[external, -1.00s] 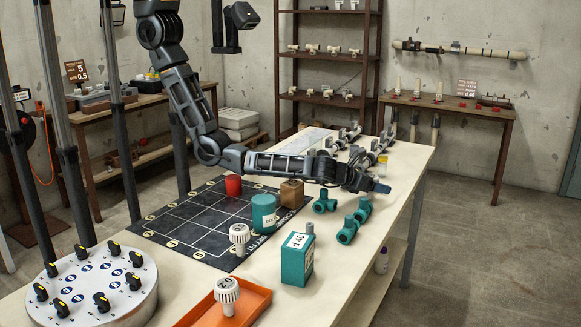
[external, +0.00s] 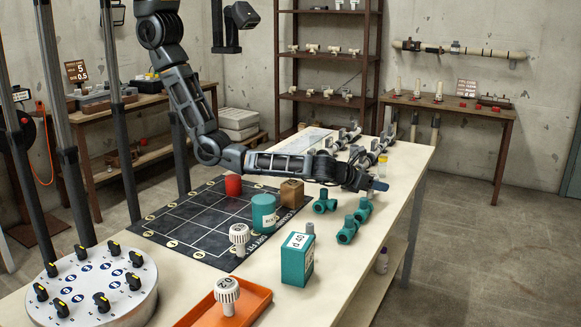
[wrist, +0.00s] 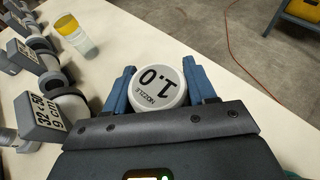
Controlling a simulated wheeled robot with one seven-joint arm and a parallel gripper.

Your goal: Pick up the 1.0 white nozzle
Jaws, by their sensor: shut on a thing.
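The white nozzle (wrist: 158,88) shows in the wrist view with its round top reading "1.0 NOZZLE". My gripper (wrist: 160,88) has its two blue fingers on either side of the nozzle, shut on it. In the external view my gripper (external: 376,185) is over the right part of the table, beyond the teal fittings. The nozzle is hidden there behind the gripper and arm. Whether its lower end touches the table cannot be told.
Teal fittings (external: 348,229) lie on the table in front of my gripper. In the wrist view, labelled grey fittings (wrist: 42,118) and a yellow-and-clear cup (wrist: 76,35) stand to the left. An orange tray (external: 255,300) is at the front. The table's right edge is close.

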